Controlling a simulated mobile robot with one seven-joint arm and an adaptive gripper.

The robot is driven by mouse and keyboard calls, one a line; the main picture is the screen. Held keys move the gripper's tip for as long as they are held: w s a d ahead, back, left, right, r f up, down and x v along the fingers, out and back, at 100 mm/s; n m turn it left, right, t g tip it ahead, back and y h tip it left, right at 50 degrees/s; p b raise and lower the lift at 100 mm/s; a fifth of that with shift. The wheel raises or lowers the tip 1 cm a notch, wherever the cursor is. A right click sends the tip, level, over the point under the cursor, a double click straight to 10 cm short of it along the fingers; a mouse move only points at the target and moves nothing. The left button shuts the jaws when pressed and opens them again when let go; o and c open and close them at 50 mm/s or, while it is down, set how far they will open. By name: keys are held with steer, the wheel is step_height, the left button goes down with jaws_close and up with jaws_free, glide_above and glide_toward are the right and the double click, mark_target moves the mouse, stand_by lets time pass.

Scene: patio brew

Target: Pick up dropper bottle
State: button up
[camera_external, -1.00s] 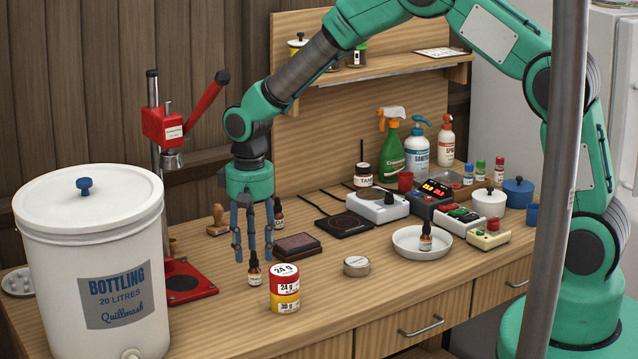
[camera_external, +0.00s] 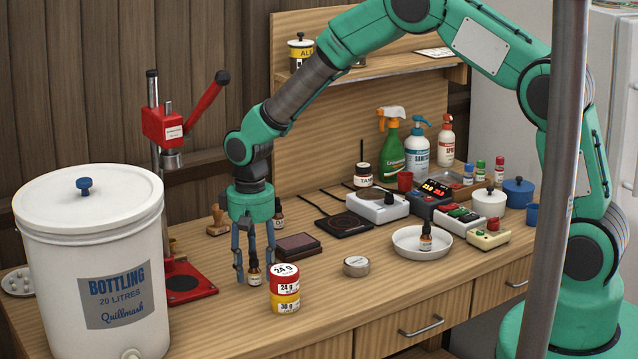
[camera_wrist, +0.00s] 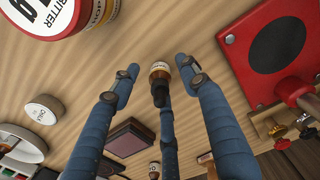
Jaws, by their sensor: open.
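A small dark dropper bottle (camera_external: 254,274) with a black cap and pale label stands upright on the wooden bench, just left of the stacked tins. My gripper (camera_external: 253,274) is open, pointing down, with its blue fingers around the bottle's sides. In the wrist view the bottle (camera_wrist: 159,77) sits between the spread fingertips of my gripper (camera_wrist: 156,88); I cannot tell whether any finger touches it. A second dropper bottle (camera_external: 278,216) stands behind the gripper, partly hidden. A third dropper bottle (camera_external: 426,239) stands in the white dish (camera_external: 404,247).
Red and yellow stacked tins (camera_external: 285,288) stand close right of the fingers. A dark red ink pad (camera_external: 298,246) lies behind. A red press (camera_external: 185,283) and a large white bucket (camera_external: 90,260) stand left. A small round tin (camera_external: 356,266) is farther right.

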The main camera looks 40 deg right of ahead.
jaws_close()
steer(key=shift+r, duration=0.1)
steer(key=shift+r+p, duration=0.8)
steer(key=shift+r, duration=4.15)
